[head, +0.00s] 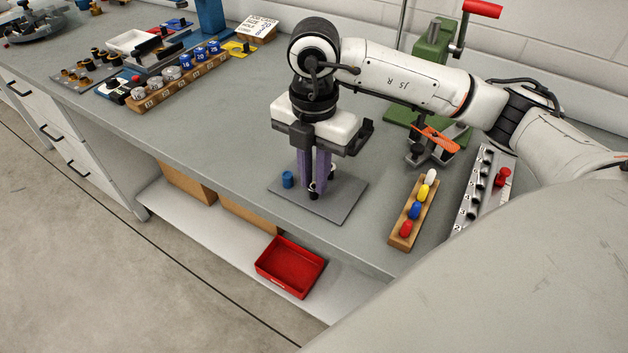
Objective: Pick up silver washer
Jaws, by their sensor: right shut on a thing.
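My right gripper (319,186) points straight down over a dark grey plate (346,203) on the bench. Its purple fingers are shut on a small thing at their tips. A small pale silver edge, seemingly the silver washer (313,188), shows there, mostly hidden by the fingers. I cannot tell whether it touches the plate. A small blue cylinder (288,179) stands on the plate just left of the fingers. My left gripper is not in view.
A wooden holder (398,243) with several coloured pieces and a numbered grey rack (467,218) stand right of the plate. A green press (432,45) is behind. A red bin (290,266) sits on the lower shelf.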

